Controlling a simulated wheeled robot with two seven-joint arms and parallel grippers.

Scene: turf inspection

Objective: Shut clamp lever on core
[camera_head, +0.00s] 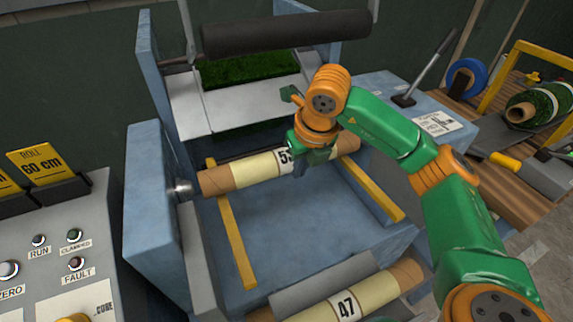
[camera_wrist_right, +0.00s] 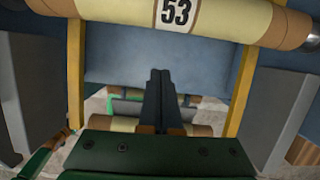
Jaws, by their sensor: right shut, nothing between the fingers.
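The core labelled 53 (camera_head: 240,173) lies across the blue machine frame, its left end at a metal spindle (camera_head: 183,190). It also shows along the top of the right wrist view (camera_wrist_right: 225,18). A lever (camera_head: 428,68) with a dark grip stands tilted on the blue housing right of the core; I cannot tell whether it is the clamp lever. My right gripper (camera_head: 316,155) is at the core, hiding part of it right of the label. Its dark fingers (camera_wrist_right: 165,100) are shut and empty in the right wrist view. My left gripper is out of view.
A core labelled 47 (camera_head: 345,305) lies at the front. Two yellow bars (camera_head: 238,245) run along the blue bed. A black roller (camera_head: 280,35) spans the back. A control panel (camera_head: 60,260) stands at left; a wooden bench with a turf roll (camera_head: 540,105) is at right.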

